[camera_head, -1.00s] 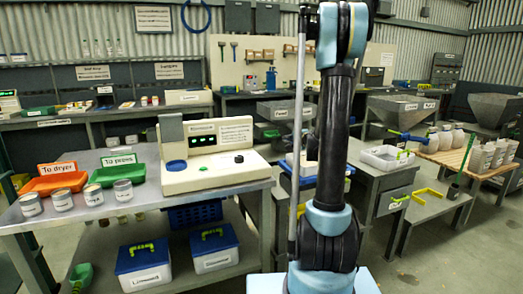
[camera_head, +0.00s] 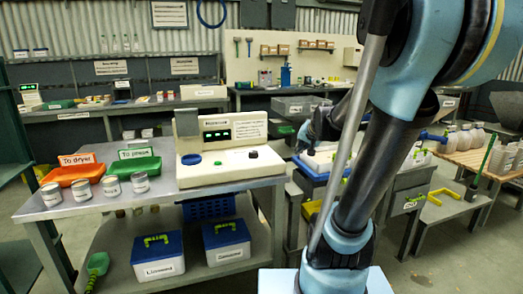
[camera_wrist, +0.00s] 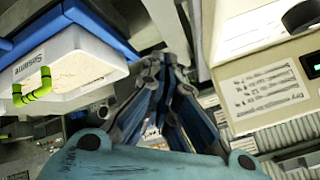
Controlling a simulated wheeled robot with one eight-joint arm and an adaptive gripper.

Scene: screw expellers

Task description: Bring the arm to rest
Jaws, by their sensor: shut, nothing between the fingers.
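My arm rises from the lower right middle of the head view and leans up to the right, its thick upper joint at the top right. My gripper (camera_wrist: 172,62) points away from the camera in the wrist view, its dark, blue-sided fingers drawn together with nothing between them. In the head view a part of my gripper (camera_head: 313,128) shows behind the arm, right of the beige meter. In the wrist view a white tub with a green handle (camera_wrist: 65,68) is left of the fingers and the beige meter (camera_wrist: 270,90) is right; the fingers appear apart from both.
The beige meter (camera_head: 228,160) stands on the metal table (camera_head: 85,213), with an orange tray (camera_head: 82,174), a green tray (camera_head: 135,166) and several jars. Lidded blue-and-white boxes (camera_head: 152,262) sit on the shelf below. A blue-rimmed container (camera_head: 318,166) stands right of the meter.

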